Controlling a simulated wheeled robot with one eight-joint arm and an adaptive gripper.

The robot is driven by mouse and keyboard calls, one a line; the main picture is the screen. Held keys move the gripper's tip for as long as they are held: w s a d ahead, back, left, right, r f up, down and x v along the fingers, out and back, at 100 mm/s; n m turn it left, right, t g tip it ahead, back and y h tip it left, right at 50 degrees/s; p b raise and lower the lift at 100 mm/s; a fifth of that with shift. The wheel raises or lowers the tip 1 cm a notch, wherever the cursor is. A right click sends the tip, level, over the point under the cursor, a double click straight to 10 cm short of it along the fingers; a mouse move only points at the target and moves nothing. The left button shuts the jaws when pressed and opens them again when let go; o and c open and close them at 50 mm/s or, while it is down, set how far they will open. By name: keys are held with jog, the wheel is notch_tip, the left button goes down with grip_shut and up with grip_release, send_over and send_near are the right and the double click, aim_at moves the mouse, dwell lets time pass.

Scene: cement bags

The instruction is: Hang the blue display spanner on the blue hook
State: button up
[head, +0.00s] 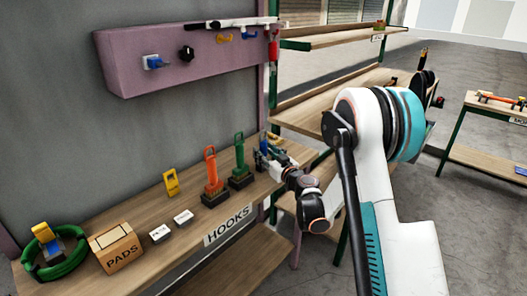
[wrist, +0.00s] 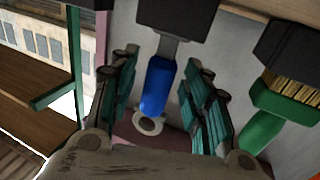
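The blue display spanner (wrist: 158,88) stands in a black block on the bench, its ring end free. In the wrist view it lies between the two spread fingers of my gripper (wrist: 165,100), with a gap on each side. In the head view my gripper (head: 268,157) is at the right end of the bench and largely hides the blue spanner.
A PADS box (head: 116,247), a green hose coil (head: 55,262) and small white blocks sit further left. A green-posted shelf rack (head: 272,85) stands behind.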

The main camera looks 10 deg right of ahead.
aim_at(265, 139)
jog(key=c, duration=0.7)
jog(key=shift+r+p, duration=1.6)
jog(key=shift+r, duration=1.4)
